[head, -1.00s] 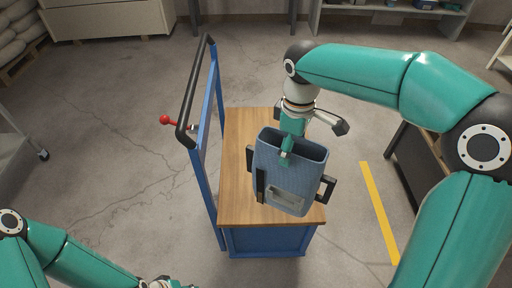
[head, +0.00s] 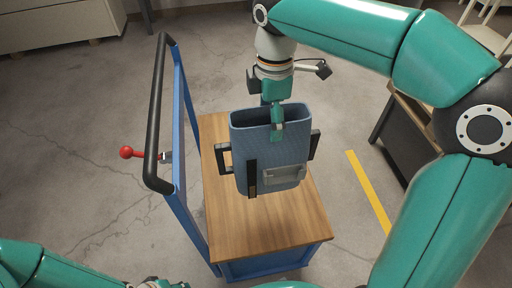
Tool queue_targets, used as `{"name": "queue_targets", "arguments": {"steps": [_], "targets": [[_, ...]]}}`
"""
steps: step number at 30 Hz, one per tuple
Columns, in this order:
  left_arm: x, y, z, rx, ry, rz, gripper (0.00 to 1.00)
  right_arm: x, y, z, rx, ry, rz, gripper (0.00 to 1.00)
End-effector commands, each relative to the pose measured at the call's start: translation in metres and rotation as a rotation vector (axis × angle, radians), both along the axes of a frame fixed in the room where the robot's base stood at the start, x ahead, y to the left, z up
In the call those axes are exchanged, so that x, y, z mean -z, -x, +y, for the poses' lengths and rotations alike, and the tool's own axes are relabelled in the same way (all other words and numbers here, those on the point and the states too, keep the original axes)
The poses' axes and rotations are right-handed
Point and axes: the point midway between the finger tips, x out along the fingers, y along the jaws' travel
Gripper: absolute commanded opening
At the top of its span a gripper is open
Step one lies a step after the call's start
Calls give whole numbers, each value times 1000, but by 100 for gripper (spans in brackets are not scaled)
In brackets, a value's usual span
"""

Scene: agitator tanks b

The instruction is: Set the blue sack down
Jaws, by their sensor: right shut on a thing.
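The blue sack (head: 250,150) is an open-topped, box-like bag with dark side handles and a grey front patch. It is nearly upright over the wooden deck of the trolley (head: 265,228). My right gripper (head: 277,126) comes from above and is shut on the sack's near upper rim. I cannot tell whether the sack's bottom touches the deck or hangs just above it. My left arm shows at the lower left, and only a small part of its end (head: 158,284) is in view at the bottom edge, so its fingers are hidden.
The trolley has a blue side frame with a black push bar (head: 157,110) left of the sack. A red-knobbed lever (head: 126,153) sticks out there. A dark-legged bench (head: 402,130) stands at the right, past a yellow floor line (head: 369,190). The near deck is clear.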

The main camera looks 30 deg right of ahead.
Motion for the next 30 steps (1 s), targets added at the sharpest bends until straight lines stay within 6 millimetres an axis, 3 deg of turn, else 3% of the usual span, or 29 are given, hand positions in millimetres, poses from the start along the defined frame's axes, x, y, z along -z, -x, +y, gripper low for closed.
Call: {"name": "queue_targets", "arguments": {"steps": [5,18,24,30], "targets": [[7,0,0,0,0,1,40,26,-1,2,-4,-1,2,15],[24,0,0,0,0,0,40,123,-2,2,-5,0,3,15],[27,0,0,0,0,0,40,148,-2,3,-5,0,0,15],[28,0,0,0,0,0,40,157,-2,3,-5,0,-1,15]]}}
